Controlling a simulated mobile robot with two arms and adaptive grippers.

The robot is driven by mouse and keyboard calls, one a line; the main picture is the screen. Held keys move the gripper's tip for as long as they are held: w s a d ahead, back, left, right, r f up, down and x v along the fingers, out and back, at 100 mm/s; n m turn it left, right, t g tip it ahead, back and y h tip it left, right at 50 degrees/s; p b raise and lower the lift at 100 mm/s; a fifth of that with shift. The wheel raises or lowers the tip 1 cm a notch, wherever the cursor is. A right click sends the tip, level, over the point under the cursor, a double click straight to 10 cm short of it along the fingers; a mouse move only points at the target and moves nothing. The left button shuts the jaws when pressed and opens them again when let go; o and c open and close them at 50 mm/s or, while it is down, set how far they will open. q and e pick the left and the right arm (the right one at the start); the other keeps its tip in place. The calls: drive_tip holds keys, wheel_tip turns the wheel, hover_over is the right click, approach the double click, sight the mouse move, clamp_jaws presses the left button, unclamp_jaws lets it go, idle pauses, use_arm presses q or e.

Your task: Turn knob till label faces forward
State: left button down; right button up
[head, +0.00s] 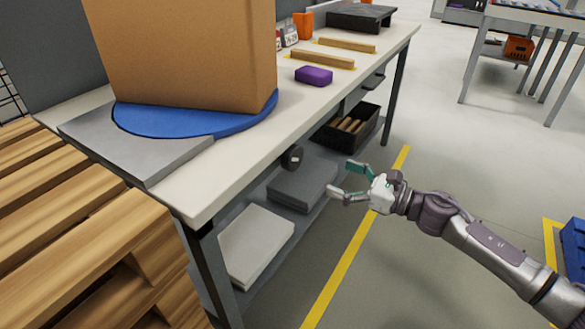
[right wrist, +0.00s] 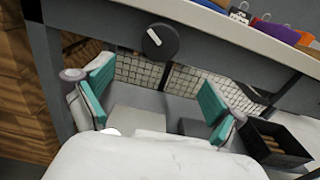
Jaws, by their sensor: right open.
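A dark round knob (head: 291,157) sits under the front edge of the workbench. In the right wrist view the knob (right wrist: 160,41) is ahead, with a white pointer mark slanting across its face. A tall brown cardboard box (head: 185,50) stands on a blue round turntable (head: 160,122) on the bench. No label shows on the box faces in view. My right gripper (head: 345,179) is open and empty, in front of the bench and apart from the knob. Its two teal fingers (right wrist: 155,88) are spread below the knob in the right wrist view. My left gripper is not in view.
A purple block (head: 313,75) and wooden strips (head: 322,60) lie on the bench (head: 225,160). The lower shelf holds a white slab (head: 255,245), a grey slab (head: 302,183) and a dark crate (head: 349,130). Pallets (head: 60,215) stand at left. The floor at right is partly open.

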sight(297, 161)
drive_tip(key=x, duration=1.2)
drive_tip(key=shift+a, duration=0.2)
drive_tip(key=shift+w+a, duration=0.3)
drive_tip(key=shift+a, duration=0.05)
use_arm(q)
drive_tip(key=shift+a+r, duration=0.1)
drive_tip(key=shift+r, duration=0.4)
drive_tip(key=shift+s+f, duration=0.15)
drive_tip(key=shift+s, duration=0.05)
use_arm(e)
drive_tip(key=shift+r, duration=0.1)
drive_tip(key=c, duration=1.1)
drive_tip(key=m+p, duration=0.3)
drive_tip(key=m, duration=0.3)
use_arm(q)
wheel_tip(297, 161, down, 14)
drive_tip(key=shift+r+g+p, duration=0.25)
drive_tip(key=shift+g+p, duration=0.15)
use_arm(e)
drive_tip(key=shift+m, duration=0.7)
